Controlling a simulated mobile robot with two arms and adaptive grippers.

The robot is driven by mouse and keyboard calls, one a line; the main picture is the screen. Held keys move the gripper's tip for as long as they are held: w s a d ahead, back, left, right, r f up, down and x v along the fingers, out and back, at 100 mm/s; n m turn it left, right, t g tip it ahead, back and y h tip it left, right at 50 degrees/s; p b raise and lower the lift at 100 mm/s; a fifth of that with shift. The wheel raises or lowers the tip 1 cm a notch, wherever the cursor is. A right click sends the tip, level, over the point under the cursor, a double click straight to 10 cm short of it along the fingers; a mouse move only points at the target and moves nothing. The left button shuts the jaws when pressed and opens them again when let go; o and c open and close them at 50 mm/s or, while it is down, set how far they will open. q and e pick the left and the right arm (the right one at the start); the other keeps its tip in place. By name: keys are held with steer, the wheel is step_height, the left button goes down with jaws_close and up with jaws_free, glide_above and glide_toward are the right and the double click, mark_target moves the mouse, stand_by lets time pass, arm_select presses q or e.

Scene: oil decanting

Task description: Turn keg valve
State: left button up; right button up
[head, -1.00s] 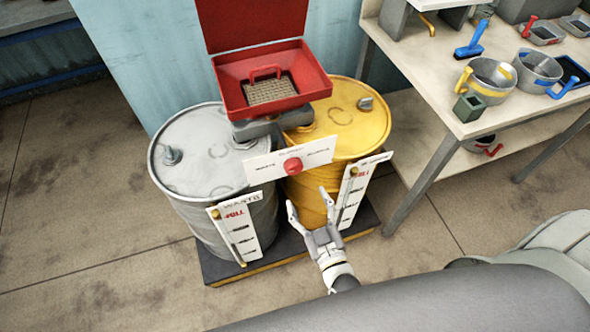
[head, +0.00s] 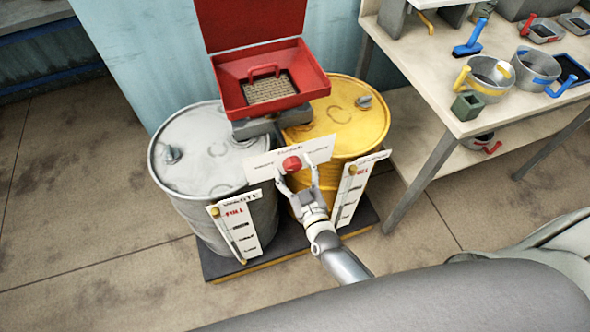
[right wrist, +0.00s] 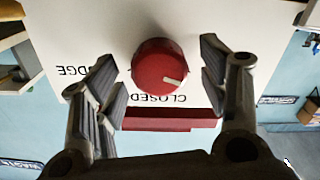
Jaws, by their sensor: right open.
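The keg valve is a round red knob (head: 292,164) on a white label plate (head: 262,167) at the front of the two drums. In the right wrist view the knob (right wrist: 160,66) has a white pointer mark toward its lower right, near the word CLOSED. My right gripper (head: 297,180) is open, its fingers on either side of the knob. My left gripper is not in view.
A grey drum (head: 195,140) and a yellow drum (head: 350,125) stand on a dark pallet (head: 225,268), with gauge strips in front. A red open box (head: 322,80) sits above them. A workbench (head: 420,75) with mugs and brushes stands at right. The floor at left is clear.

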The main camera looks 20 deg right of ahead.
steer(key=c, duration=1)
steer(key=m, duration=0.3)
steer(key=shift+m, duration=0.4)
steer(key=m+b, duration=0.1)
steer(key=m, duration=0.2)
steer(key=shift+f+m, duration=0.1)
steer(key=shift+m, duration=0.2)
steer(key=m+b, duration=0.1)
steer(key=m, duration=0.5)
steer(key=shift+m, duration=0.3)
steer(key=o, duration=1)
